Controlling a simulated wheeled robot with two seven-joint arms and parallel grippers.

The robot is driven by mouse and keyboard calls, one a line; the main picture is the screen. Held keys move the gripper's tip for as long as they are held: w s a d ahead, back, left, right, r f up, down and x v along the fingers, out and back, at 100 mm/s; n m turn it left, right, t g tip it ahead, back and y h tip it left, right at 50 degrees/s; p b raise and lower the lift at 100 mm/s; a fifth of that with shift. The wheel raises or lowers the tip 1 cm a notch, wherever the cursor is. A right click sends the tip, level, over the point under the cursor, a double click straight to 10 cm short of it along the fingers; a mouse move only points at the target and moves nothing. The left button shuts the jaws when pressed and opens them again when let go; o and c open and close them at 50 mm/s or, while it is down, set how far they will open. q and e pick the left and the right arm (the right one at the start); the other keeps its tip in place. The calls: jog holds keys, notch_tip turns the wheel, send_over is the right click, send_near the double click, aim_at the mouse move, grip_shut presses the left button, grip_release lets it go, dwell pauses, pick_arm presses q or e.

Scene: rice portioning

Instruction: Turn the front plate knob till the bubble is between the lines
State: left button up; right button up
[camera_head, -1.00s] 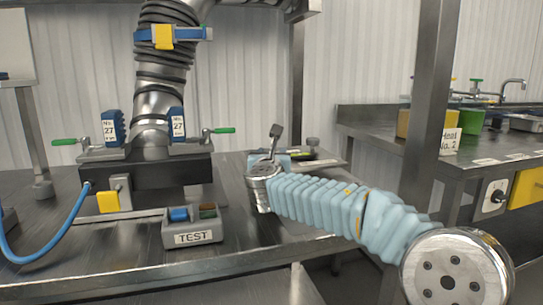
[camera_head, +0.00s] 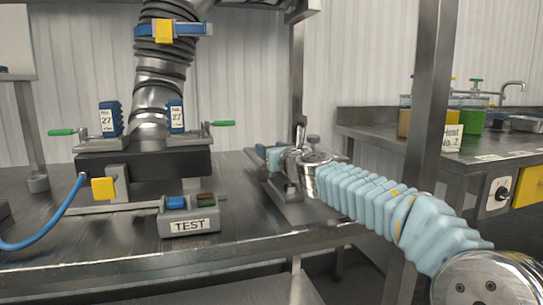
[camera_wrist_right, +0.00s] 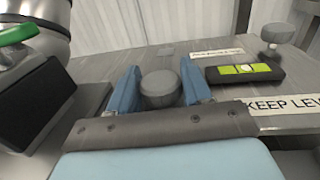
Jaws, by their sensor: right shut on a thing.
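In the right wrist view the front plate knob (camera_wrist_right: 159,90), grey and round, sits between the two blue fingers of my right gripper (camera_wrist_right: 158,72), which is shut on it. The black level (camera_wrist_right: 214,77) lies on the plate to the right of the knob. Its yellow-green vial (camera_wrist_right: 237,70) shows a pale spot near the middle, too small to place exactly against the lines. In the head view my right wrist stands over the plate (camera_head: 300,212) and hides the front knob and the level. My left gripper is not in view.
A second knob (camera_wrist_right: 282,36) stands beyond the level. A "KEEP LEVEL" label (camera_wrist_right: 290,104) lies along the plate's side. Left of the plate are the black clamp block (camera_head: 150,162) with green handles and the TEST button box (camera_head: 190,215).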

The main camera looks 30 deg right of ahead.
jog(key=shift+n+y, duration=0.4)
jog(key=shift+y, duration=0.2)
jog(key=o, duration=0.9)
jog(key=shift+o, duration=0.2)
jog(key=shift+s, duration=0.1)
jog(key=s, duration=1.2)
jog(key=shift+s+a, duration=0.3)
jog(key=shift+s, duration=0.5)
